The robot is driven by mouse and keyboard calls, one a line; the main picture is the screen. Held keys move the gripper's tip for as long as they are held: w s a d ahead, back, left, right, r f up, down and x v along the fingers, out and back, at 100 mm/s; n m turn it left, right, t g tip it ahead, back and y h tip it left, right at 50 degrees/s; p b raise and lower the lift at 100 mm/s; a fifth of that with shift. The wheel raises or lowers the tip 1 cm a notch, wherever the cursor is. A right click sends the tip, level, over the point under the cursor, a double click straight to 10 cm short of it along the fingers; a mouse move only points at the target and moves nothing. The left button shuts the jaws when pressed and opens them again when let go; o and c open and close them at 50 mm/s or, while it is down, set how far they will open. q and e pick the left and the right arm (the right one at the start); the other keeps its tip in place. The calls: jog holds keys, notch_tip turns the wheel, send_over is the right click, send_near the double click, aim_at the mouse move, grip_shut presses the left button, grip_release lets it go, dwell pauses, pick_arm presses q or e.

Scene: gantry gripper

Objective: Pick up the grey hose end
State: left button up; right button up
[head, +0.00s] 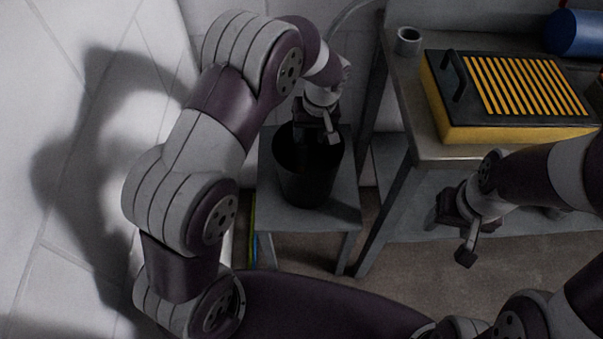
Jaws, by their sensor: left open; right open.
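A thin grey curved line, perhaps the hose (346,13), arcs along the wall at the top, behind my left arm. Its end is not clearly seen. A short grey hollow cylinder (408,41) stands on the far left corner of the workbench; I cannot tell whether it is the grey hose end. My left gripper (319,131) points down over the mouth of a black bucket (306,182), open, with nothing visible between its fingers. My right gripper (449,236) is open and empty, low in front of the workbench.
The bucket stands on a small grey stand (345,205). The workbench (400,88) carries a yellow box with a black slatted lid (520,85) and a blue cylinder (577,33). A tiled wall (60,200) is close on the left.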

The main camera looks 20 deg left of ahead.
pick_arm(q)
send_over(302, 156)
jog(key=f, duration=0.5)
jog(key=shift+s+d+f+b, duration=0.2)
jog(key=shift+s+d+b, duration=0.05)
jog(key=shift+d+b, duration=0.15)
jog(key=f, duration=0.2)
jog(key=f+b, duration=0.1)
jog(key=f, duration=0.2)
jog(key=shift+w+a+f, duration=0.3)
jog(key=shift+a+f, duration=0.05)
jog(key=shift+r, duration=0.1)
grip_shut()
notch_tip(302, 156, up, 21)
jog(key=p, duration=0.7)
jog(key=shift+r, duration=0.15)
jog(key=shift+d, duration=0.1)
